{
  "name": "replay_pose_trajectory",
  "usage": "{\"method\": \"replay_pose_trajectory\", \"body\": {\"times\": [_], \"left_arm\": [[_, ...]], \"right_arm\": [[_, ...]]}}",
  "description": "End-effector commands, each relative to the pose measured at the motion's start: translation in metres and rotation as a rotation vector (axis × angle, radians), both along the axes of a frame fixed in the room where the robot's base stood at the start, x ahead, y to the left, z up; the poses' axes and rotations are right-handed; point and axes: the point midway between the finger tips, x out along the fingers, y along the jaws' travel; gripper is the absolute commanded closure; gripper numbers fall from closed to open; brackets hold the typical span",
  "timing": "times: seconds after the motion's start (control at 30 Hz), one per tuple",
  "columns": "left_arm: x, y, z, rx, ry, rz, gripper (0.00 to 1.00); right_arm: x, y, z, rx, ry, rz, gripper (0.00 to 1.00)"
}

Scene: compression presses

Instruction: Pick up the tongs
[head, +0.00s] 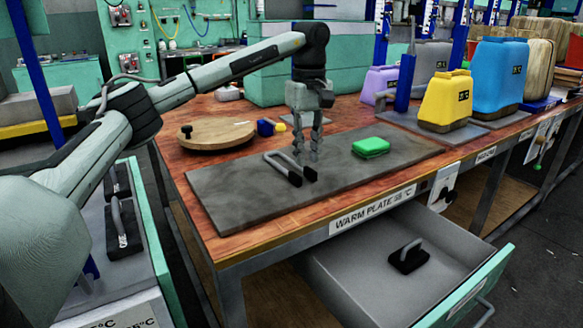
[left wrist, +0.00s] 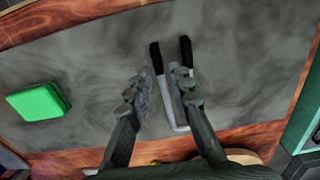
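The tongs (head: 279,163) are a U-shaped grey metal piece with two black grips, lying on the dark grey warm plate (head: 230,196). They also show in the left wrist view (left wrist: 180,128), with the black ends pointing up in the picture. My left gripper (head: 305,160) points down just over the tongs, near their black ends. My right gripper is not in view.
A green block (head: 371,147) lies on the plate, right of the tongs. A round wooden board (head: 217,136) is behind the plate at left. An open drawer (head: 370,280) with a black handled piece juts out below. Yellow (head: 447,100) and blue (head: 497,80) containers stand at right.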

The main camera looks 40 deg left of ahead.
Motion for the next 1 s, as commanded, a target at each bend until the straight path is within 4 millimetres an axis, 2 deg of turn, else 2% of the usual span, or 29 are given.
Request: {"method": "replay_pose_trajectory", "body": {"times": [0.1,0.23,0.47,0.63,1.0], "left_arm": [[0.0,0.001,-0.018,0.001,0.002,-0.001,0.79],[0.0,0.0,-0.026,0.0,0.001,-0.001,0.79],[0.0,0.0,-0.027,0.001,0.0,-0.001,0.81],[0.0,0.0,-0.027,0.0,0.0,-0.001,1.0],[0.001,0.0,-0.026,0.001,-0.001,-0.001,1.0]], "right_arm": [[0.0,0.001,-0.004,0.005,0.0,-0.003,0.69],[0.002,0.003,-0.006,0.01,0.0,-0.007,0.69],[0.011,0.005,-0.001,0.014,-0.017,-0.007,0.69],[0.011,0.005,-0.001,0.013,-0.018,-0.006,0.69],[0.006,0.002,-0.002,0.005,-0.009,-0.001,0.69]]}}
